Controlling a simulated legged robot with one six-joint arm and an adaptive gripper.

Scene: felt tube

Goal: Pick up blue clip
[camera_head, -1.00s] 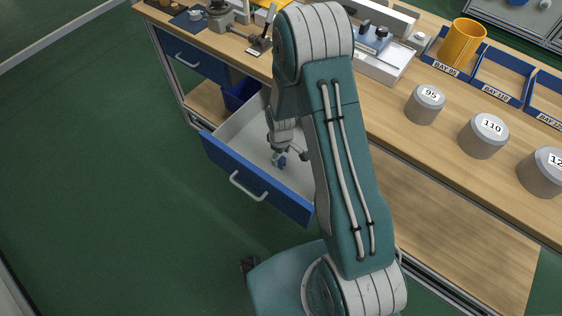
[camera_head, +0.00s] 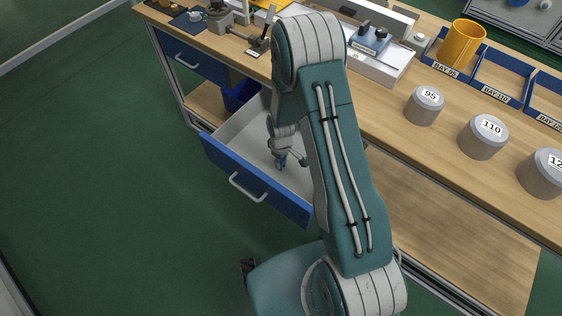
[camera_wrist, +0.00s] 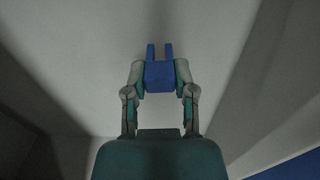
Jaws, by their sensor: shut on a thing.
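The blue clip (camera_wrist: 160,76) is between the two fingers of my gripper (camera_wrist: 159,82) in the wrist view, with its two prongs pointing away from the palm. The fingers are shut on its sides. In the head view my gripper (camera_head: 281,160) points down inside the open drawer (camera_head: 247,131), and a bit of blue shows at its fingertips. Whether the clip touches the drawer floor I cannot tell.
The drawer's blue front (camera_head: 255,180) and walls surround my gripper. The wooden bench (camera_head: 390,125) above holds grey cylinders, including one marked 110 (camera_head: 484,137), a yellow cylinder (camera_head: 462,43) and blue bays. A blue bin (camera_head: 239,95) stands beside the drawer.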

